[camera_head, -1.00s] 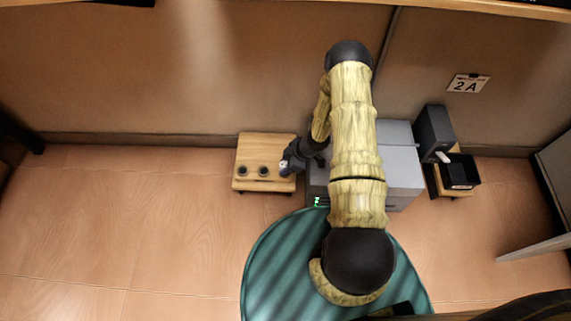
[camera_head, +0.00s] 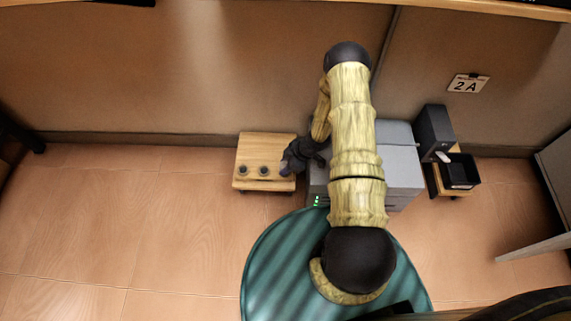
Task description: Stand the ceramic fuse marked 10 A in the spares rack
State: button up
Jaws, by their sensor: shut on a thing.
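The spares rack looks to be the wooden stand (camera_head: 266,147) left of the grey cabinet. Two dark round sockets show on it, a left one (camera_head: 243,170) and a right one (camera_head: 263,171). My gripper (camera_head: 286,168) is low over the stand's right end, right of these sockets, and is shut. The thing in it, taken to be the ceramic fuse, is almost wholly hidden by the gripper now. Its 10 A mark cannot be read. I cannot tell whether it touches the stand.
A grey cabinet (camera_head: 401,160) with green lights (camera_head: 317,201) stands under my arm. To its right are a black upright box (camera_head: 434,130), a small white piece (camera_head: 442,157) and a black bin (camera_head: 461,170). A sign reading 2 A (camera_head: 468,83) hangs on the wall. The left floor is clear.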

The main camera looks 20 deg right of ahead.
jog(key=shift+s+f, duration=0.15)
jog(key=shift+f, duration=0.15)
jog(key=o, duration=1.5)
jog(key=shift+r+p, duration=3.35)
jog(key=shift+r, duration=0.3)
jog(key=shift+f, duration=0.1)
